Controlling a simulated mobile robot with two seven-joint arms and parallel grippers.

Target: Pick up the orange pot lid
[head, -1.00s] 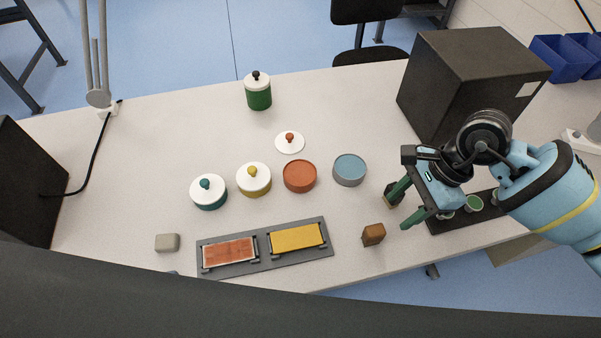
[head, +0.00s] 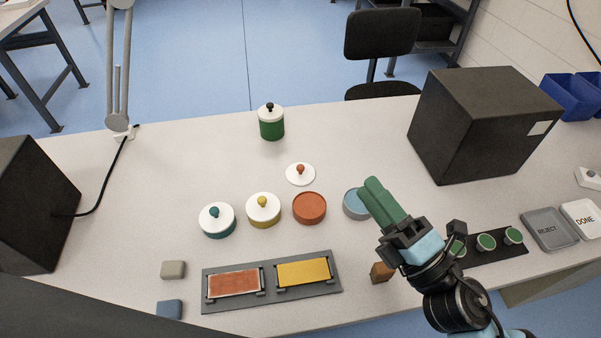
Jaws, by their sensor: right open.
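The orange pot lid (head: 300,174) is a white disc with an orange knob, lying flat on the table behind the open orange pot (head: 309,208). Nothing covers it. My right gripper (head: 374,190) has green fingers and is open and empty. It is to the right of the lid and apart from it, and in the picture its fingertips overlap the open blue pot (head: 354,204), partly hiding it. I cannot tell how high above the table it is. My left gripper is not in view.
Yellow (head: 263,211) and teal (head: 216,221) lidded pots stand left of the orange pot. A green lidded pot (head: 271,125) stands behind. A grey press tray (head: 272,284) lies in front. A brown block (head: 381,272) is beside my right gripper. A dark box (head: 480,125) stands at right.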

